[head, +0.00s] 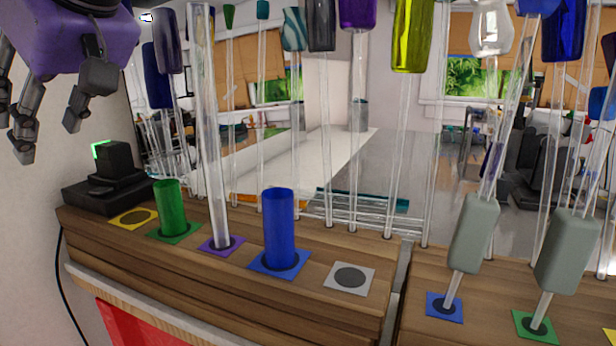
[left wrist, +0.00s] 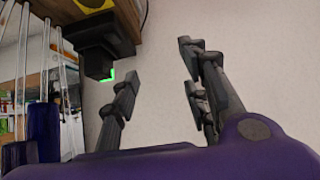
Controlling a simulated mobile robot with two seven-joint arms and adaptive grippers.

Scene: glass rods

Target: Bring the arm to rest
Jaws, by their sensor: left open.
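My left gripper (head: 48,130) hangs at the top left in the head view, with a purple body and dark jointed fingers. It is open and empty, in front of the pale wall and apart from the wooden rack (head: 330,305). In the left wrist view the spread fingers of the left gripper (left wrist: 158,95) have only wall between them. A tall clear glass rod (head: 211,130) stands on a purple square. A short green cylinder (head: 170,208) stands on a green square and a blue cylinder (head: 279,228) on a blue square. My right gripper is not in view.
A black device with a green light (head: 113,160) sits at the rack's left end, below my left gripper. Yellow (head: 133,217) and grey (head: 349,279) squares are bare. Two rods with grey-green blocks (head: 474,235) stand at the right. Several clear rods with coloured tops stand behind.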

